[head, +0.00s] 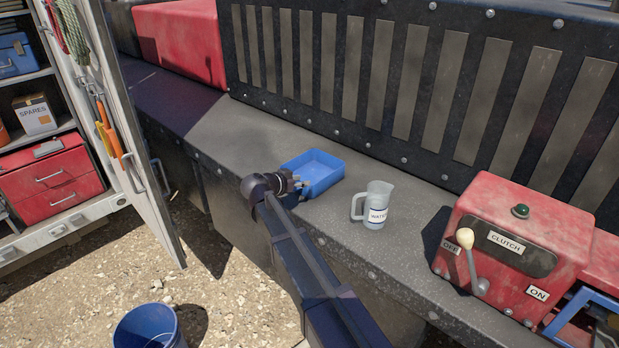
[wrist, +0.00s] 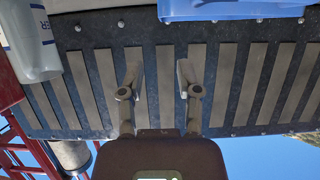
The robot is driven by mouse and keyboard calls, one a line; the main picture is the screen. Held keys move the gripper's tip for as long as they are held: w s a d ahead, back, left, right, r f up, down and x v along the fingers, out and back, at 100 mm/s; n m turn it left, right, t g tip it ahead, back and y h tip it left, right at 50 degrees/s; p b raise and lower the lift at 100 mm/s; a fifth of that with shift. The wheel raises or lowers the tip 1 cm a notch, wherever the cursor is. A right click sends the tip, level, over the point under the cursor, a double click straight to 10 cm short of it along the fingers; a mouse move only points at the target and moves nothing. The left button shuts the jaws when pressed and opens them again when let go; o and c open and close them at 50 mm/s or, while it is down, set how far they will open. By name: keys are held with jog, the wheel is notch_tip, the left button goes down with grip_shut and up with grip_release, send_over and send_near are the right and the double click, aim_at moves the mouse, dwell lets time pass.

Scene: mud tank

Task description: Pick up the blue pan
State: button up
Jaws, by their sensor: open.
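The blue pan (head: 322,168) is a shallow rectangular tray lying on the grey ledge, left of the jug. In the wrist view, which is upside down, part of the pan (wrist: 235,9) shows at the top edge, right of the fingers. My gripper (head: 298,185) is at the pan's near left side in the head view and overlaps its edge there. Whether it touches the pan cannot be told. In the wrist view my gripper's (wrist: 159,78) two fingers are apart with nothing between them.
A clear measuring jug (head: 376,206) labelled WATER stands right of the pan, also in the wrist view (wrist: 32,45). A red clutch box (head: 515,245) with a lever is farther right. A slatted black panel (head: 400,85) rises behind. A blue bucket (head: 150,328) is on the ground.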

aim_at(316, 184)
jog(key=b+x, duration=0.2)
jog(key=x, duration=0.5)
jog(key=shift+s+f+b, duration=0.1)
jog(key=shift+f+b, duration=0.05)
jog(key=shift+b, duration=0.15)
jog(key=shift+w+d+f, duration=0.1)
jog(key=shift+w+d, duration=0.2)
jog(key=shift+w, duration=0.1)
jog(key=shift+b+x, duration=1.05)
jog(key=shift+x, duration=1.6)
jog(key=shift+c, duration=0.2)
grip_shut()
